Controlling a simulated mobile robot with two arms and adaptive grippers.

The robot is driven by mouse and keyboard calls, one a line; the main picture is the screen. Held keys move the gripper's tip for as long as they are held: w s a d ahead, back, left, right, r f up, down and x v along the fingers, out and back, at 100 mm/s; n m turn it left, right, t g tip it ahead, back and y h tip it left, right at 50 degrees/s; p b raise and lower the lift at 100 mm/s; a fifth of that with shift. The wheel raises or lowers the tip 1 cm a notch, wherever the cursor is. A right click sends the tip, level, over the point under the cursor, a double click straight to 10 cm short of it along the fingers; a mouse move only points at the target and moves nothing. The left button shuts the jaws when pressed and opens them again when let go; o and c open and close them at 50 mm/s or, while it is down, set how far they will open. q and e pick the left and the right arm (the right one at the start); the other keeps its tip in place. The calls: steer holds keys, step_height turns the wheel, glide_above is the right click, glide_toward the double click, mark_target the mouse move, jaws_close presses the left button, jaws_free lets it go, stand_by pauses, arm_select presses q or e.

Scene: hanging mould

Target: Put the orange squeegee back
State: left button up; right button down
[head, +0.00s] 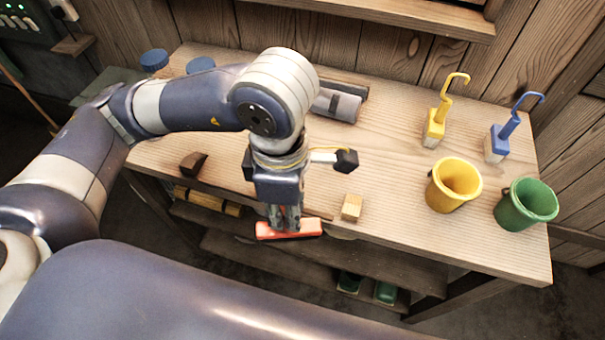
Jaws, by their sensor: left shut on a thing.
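The orange squeegee (305,227) shows as a short orange-red bar in the head view, at the front edge of the workbench. My left gripper (284,220) comes down from above and is shut on it near its middle. The fingers and wrist hide part of the squeegee. I cannot tell whether it touches the bench edge or hangs just in front of it. My right gripper is out of view.
On the wooden bench (400,130) are a small wood block (351,207), a dark brown piece (193,164), yellow (453,184) and green (525,203) cups, and yellow (434,127) and blue (497,143) hooked tools. Shelves sit below. The centre-right is fairly clear.

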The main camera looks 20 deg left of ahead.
arm_select(q)
steer(key=w+a+f+p, duration=0.1)
steer(key=w+f+p, duration=0.1)
steer(key=w, duration=0.5)
steer(key=w+a+f+p, duration=0.2)
steer(key=w+f+p, duration=0.1)
steer(key=w, duration=0.5)
steer(key=shift+a+p, duration=0.15)
steer(key=shift+p, duration=0.75)
steer(key=o, duration=0.9)
steer(key=shift+o, duration=0.2)
steer(key=shift+r, duration=0.1)
